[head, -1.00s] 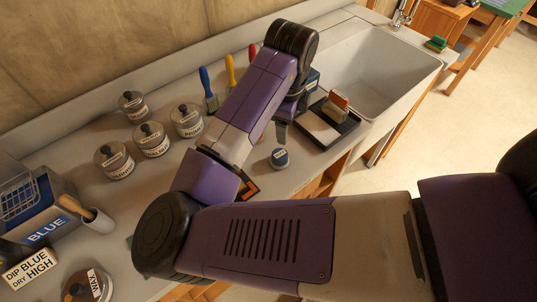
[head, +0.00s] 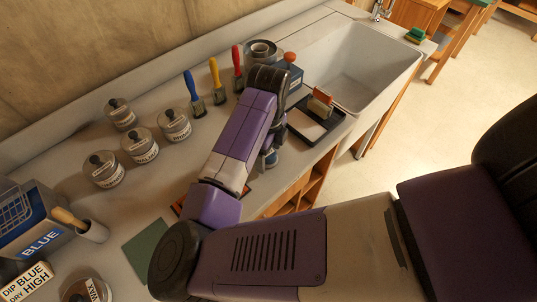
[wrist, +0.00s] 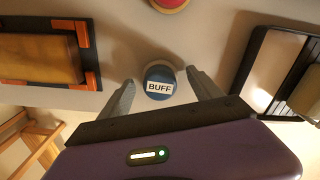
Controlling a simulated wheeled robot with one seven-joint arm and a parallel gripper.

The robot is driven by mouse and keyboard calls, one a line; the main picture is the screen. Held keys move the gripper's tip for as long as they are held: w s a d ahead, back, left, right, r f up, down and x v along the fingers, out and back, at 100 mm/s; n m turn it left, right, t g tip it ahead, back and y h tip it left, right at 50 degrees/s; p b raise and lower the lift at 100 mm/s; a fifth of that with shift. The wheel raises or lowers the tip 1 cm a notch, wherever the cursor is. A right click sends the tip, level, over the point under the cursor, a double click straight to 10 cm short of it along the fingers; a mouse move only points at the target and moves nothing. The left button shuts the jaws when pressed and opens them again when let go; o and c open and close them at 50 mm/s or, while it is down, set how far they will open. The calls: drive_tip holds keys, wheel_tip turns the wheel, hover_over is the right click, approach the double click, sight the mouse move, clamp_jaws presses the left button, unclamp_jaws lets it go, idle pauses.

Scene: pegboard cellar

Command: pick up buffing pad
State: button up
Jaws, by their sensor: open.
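The buffing pad (wrist: 159,86) is a small round blue piece with a white label reading BUFF, lying on the counter in the wrist view. My gripper (wrist: 160,79) is open, with one finger on each side of the pad and visible space beside it. I cannot tell from this view how far the fingertips are above the counter. In the head view a bit of the blue pad (head: 270,159) shows beneath the end of my arm, which hides the rest of it.
A black tray (head: 336,127) with a brown block stands right of the pad. An orange-cornered holder (wrist: 92,53) with a wooden block lies left. Several lidded jars (head: 141,147), brushes (head: 219,92) and a sink (head: 362,62) are around. A green mat (head: 147,250) lies front left.

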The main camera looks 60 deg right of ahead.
drive_tip(key=c, duration=1.4)
wheel_tip(320, 180, up, 20)
drive_tip(key=shift+f+b, duration=0.1)
drive_tip(key=shift+b, duration=0.45)
